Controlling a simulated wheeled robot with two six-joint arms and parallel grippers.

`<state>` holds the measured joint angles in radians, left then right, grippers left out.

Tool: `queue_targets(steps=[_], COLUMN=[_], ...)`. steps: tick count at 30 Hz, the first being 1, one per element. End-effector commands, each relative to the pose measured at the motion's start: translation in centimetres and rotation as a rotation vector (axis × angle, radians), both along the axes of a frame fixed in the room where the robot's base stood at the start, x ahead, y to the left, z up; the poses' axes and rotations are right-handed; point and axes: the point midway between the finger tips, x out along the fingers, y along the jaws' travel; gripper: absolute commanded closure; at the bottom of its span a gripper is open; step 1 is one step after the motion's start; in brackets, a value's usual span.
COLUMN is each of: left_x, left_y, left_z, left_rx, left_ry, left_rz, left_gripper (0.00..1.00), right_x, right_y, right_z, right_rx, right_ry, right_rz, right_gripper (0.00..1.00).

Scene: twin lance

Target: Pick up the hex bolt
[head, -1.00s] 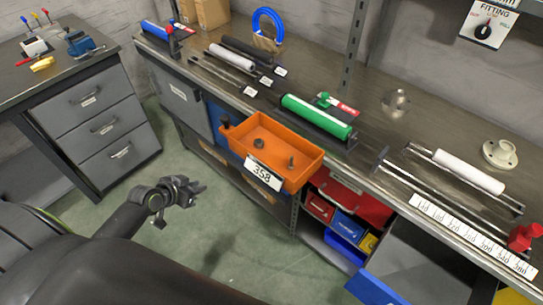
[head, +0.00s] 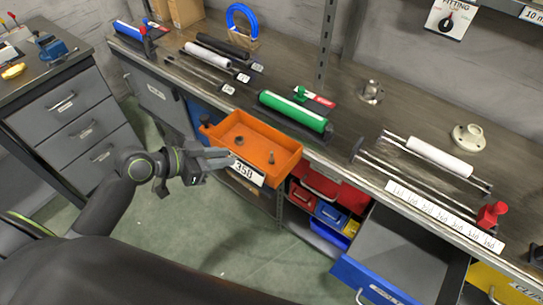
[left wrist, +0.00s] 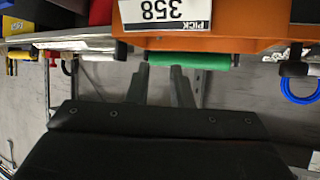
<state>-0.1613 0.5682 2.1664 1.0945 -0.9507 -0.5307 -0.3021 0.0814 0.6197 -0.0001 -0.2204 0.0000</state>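An orange tray (head: 285,146) labelled 358 sits at the front edge of the workbench in the head view. A small dark upright piece, which looks like the hex bolt (head: 271,157), stands in its right part. A dark round piece like a nut (head: 240,141) lies further left in the tray. My left gripper (head: 226,158) is just left of the tray's label, outside the tray. Its two fingers show apart and empty in the left wrist view (left wrist: 161,82). That view also shows the tray's orange front (left wrist: 230,42), but its inside is hidden. My right gripper is out of view.
Behind the tray a green roller (head: 292,110) lies on the bench (head: 345,135). A white roller (head: 440,157) and a red clamp (head: 491,214) are further right. An open drawer with a blue front (head: 372,280) juts out below. A grey cabinet (head: 75,115) stands left.

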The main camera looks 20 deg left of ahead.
Motion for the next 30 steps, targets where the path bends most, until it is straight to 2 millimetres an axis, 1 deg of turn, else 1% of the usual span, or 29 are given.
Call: queue_targets(steps=[1, 15, 23, 26, 30], left_x=[0.4, 4.5, 5.4, 6.0, 7.1], left_y=[-0.5, -4.1, -5.0, -5.6, -6.6], left_z=[-0.1, -3.1, -4.0, -4.2, -5.0], left_rx=[-0.007, -0.004, -0.001, -0.004, -0.003], left_ry=[-0.002, 0.001, 0.001, 0.001, 0.003], left_rz=[0.0, 0.001, 0.0, 0.001, 0.0], left_gripper=[0.8, 0.8, 0.8, 0.8, 0.8], right_x=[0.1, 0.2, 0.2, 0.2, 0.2], right_y=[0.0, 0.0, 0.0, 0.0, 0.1], right_z=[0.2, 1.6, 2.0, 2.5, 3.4], right_rx=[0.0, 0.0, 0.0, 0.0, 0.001], right_ry=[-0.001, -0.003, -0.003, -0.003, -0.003], right_rz=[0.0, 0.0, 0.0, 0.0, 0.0], right_gripper=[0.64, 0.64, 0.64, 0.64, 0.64])
